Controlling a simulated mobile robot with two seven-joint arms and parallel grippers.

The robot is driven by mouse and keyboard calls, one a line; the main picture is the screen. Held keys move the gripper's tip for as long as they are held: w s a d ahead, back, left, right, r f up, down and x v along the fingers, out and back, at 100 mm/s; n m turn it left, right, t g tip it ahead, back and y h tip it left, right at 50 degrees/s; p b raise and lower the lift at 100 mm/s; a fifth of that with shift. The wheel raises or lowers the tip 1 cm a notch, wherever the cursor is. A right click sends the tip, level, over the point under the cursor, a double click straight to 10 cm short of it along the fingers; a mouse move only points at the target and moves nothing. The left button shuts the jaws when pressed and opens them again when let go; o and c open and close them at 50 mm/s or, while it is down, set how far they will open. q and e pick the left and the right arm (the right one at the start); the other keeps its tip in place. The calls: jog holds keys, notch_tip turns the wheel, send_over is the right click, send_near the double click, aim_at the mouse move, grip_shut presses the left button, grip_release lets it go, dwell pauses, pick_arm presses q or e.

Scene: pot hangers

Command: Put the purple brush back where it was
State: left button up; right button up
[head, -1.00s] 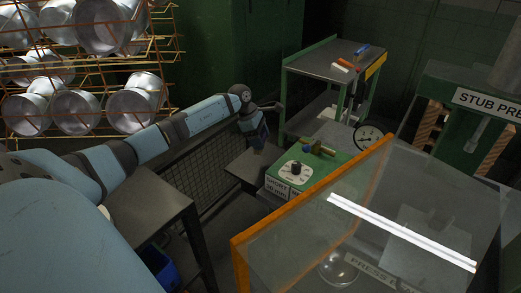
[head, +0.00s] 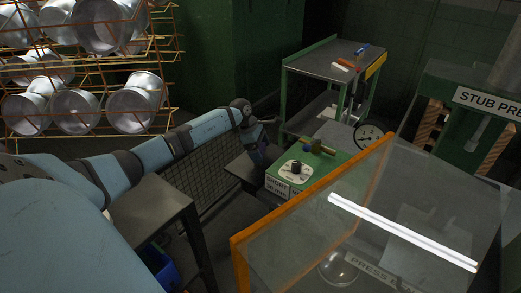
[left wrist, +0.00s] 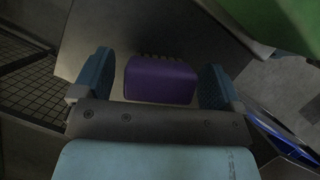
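The purple brush (left wrist: 160,80) shows in the left wrist view, with a row of short bristles along its far edge. It is seen against a grey surface (left wrist: 90,35). My left gripper (left wrist: 157,72) is open, one blue finger on each side of the brush. A gap shows at the left finger; the right finger looks close to the brush, and contact cannot be told. In the head view my left gripper (head: 260,157) points down over the small dark stand (head: 240,168) beside the green box. The brush cannot be made out there. My right gripper is not in view.
The green box (head: 325,160) with a dial stands just right of the gripper. A clear guard with an orange frame (head: 240,262) fills the right foreground. A wire rack of metal pots (head: 75,110) stands left. A green-legged table (head: 325,65) is behind.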

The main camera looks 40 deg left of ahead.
pick_arm(q)
jog(key=shift+r, duration=0.2)
jog(key=shift+a+r, duration=0.1)
jog(key=shift+r, duration=0.15)
jog(key=v, duration=1.1)
jog(key=shift+r, duration=0.2)
jog(key=shift+s+a, duration=0.1)
